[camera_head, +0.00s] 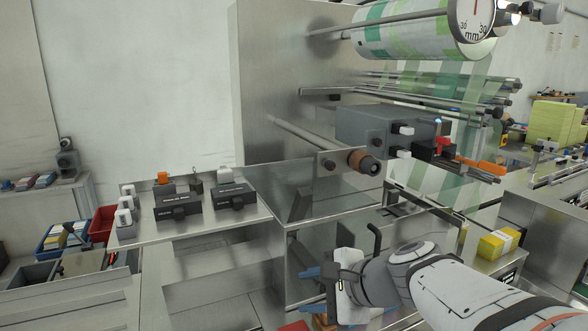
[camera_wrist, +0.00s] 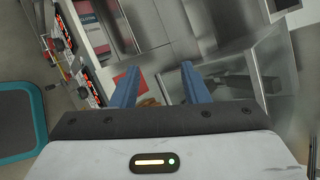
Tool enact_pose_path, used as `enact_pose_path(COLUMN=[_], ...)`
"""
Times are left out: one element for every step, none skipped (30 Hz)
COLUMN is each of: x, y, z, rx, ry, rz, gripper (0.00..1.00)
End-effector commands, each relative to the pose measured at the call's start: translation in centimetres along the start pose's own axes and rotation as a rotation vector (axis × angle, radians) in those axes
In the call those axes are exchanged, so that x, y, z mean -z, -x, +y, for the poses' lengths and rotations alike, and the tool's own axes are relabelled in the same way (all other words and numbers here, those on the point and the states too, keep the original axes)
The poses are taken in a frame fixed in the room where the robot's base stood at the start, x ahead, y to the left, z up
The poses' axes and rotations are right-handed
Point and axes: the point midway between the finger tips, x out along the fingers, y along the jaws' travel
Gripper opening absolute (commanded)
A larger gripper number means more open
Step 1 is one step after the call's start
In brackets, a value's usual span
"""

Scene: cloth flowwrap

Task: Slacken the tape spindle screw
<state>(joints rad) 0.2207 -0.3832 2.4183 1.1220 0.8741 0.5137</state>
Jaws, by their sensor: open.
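A long steel rod (camera_head: 310,138) sticks out from the machine's upright plate and ends in a brown knurled collar with a dark round end (camera_head: 367,164). A small dark knob (camera_head: 330,164) sits on the bracket plate beside it. I cannot tell which of these is the tape spindle screw. My gripper (camera_head: 312,296) is low in front of the machine, well below the rod end and touching neither part. In the wrist view my gripper (camera_wrist: 160,66) shows two blue fingers apart with nothing between them. The collar and knob cannot be made out there.
A grey box unit (camera_head: 375,128) sits above and behind the collar. The patterned film roll (camera_head: 410,38) hangs higher up. Black blocks (camera_head: 178,204) stand on the steel bench at left, near a red bin (camera_head: 102,224) and a blue bin (camera_head: 62,238). Yellow packs (camera_head: 497,244) lie at right.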

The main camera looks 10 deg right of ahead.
Motion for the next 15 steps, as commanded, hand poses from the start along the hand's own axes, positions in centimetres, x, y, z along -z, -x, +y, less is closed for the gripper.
enact_pose_path(x=[-0.2,-0.3,-0.2,-0.1,0.1,0.5,0.8,1.1,1.6,1.9,2.3,2.7,3.0,3.2,3.5], y=[0.8,1.2,1.9,2.4,3.0,3.8,4.4,5.0,5.8,6.5,7.0,7.7,8.2,8.5,8.9], z=[-2.6,-4.1,-6.0,-7.4,-8.8,-10.5,-11.6,-12.7,-14.0,-14.9,-15.6,-16.5,-17.0,-17.4,-17.9], rx=[0.081,0.133,0.202,0.252,0.302,0.364,0.409,0.451,0.502,0.537,0.569,0.606,0.629,0.649,0.671], ry=[-0.139,-0.226,-0.342,-0.427,-0.509,-0.612,-0.685,-0.754,-0.837,-0.893,-0.943,-1.002,-1.039,-1.071,-1.106], rz=[-0.024,-0.044,-0.073,-0.097,-0.121,-0.155,-0.18,-0.206,-0.239,-0.264,-0.286,-0.315,-0.334,-0.351,-0.369], gripper=[0.41,0.41,0.41,0.41,0.41,0.41,0.41,0.41,0.41,0.41,0.41,0.41,0.41,0.41,0.41])
